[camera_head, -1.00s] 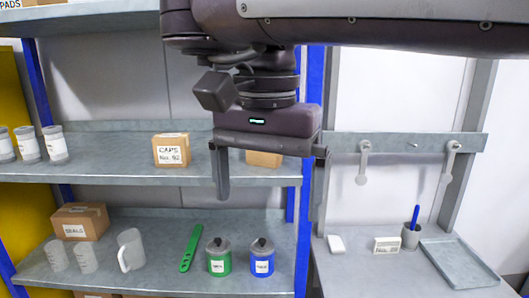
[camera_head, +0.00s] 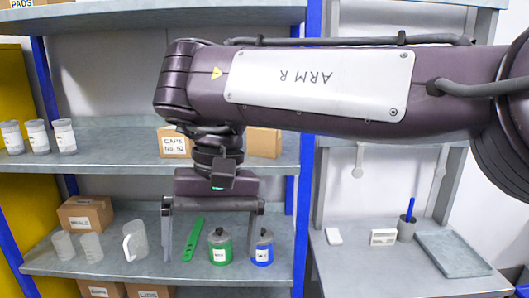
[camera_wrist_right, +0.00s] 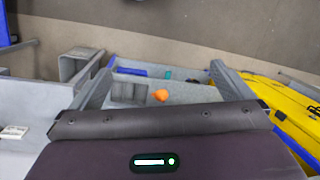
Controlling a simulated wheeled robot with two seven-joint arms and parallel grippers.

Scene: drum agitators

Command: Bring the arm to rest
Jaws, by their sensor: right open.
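My right arm reaches in from the right across the head view, its link marked "ARM R". Its gripper (camera_head: 212,245) hangs pointing down in front of the shelf unit, with the two fingers wide apart and nothing between them. In the head view the fingers overlap the lower shelf's green spatula and green-banded pot. In the right wrist view the gripper's fingers (camera_wrist_right: 158,85) are spread, with a grey bin and a small orange object seen beyond them. My left gripper is in neither view.
The lower shelf (camera_head: 160,275) holds a white jug (camera_head: 135,241), a green spatula (camera_head: 193,240), a green-banded pot (camera_head: 220,247) and a blue-banded pot (camera_head: 262,249). A carton (camera_head: 175,143) stands above. At right, a bench (camera_head: 370,270) bears a grey tray (camera_head: 454,254).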

